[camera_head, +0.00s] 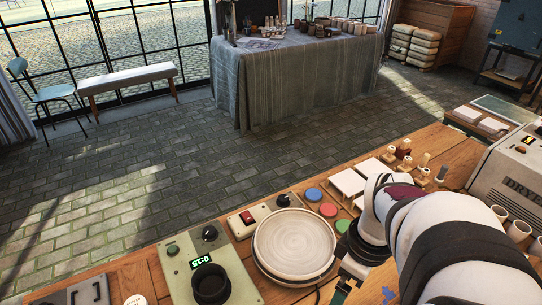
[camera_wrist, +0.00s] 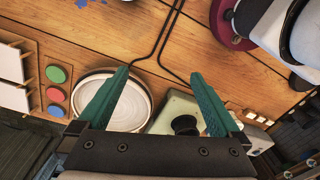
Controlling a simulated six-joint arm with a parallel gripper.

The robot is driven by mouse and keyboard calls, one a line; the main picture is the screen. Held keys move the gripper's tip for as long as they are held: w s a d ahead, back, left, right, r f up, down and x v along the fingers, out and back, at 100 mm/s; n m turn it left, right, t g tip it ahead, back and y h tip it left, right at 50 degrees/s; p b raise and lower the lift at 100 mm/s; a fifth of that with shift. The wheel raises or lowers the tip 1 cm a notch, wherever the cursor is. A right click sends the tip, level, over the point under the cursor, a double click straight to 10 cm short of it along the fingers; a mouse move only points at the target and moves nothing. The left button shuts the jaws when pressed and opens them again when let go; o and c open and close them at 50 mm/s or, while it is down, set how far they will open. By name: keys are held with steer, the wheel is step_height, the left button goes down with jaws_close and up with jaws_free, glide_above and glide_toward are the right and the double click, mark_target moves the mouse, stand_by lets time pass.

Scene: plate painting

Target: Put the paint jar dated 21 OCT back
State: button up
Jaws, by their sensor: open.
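No date label is readable, so I cannot tell which thing is the jar dated 21 OCT. Three round coloured tops, blue (camera_head: 314,194), red (camera_head: 328,210) and green (camera_head: 343,226), stand in a row right of the pale plate (camera_head: 292,243). They also show at the left of the wrist view, with the green top (camera_wrist: 57,74) uppermost. A dark round cup (camera_head: 211,284) sits on the green timer box (camera_head: 176,257). My gripper (camera_wrist: 158,74) is open, its green fingers wide apart with nothing visible between them. It is above the bench; in the head view it is mostly cut off.
A dryer (camera_head: 515,165) stands at the right edge. A red switch box (camera_head: 264,218) adjoins the plate. Black cables (camera_wrist: 160,45) cross bare wood in the wrist view.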

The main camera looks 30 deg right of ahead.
steer(key=s+d+f+n, duration=0.3)
steer(key=s+d+n, duration=0.2)
steer(key=s+d, duration=0.4)
steer(key=shift+h, duration=0.4)
steer(key=f, duration=1)
steer(key=w+f, duration=0.1)
steer(key=f, duration=0.4)
steer(key=shift+w+d+f, duration=0.1)
steer(key=shift+d+f, duration=0.05)
steer(key=shift+f, duration=0.1)
jaws_close()
steer(key=shift+r, duration=0.15)
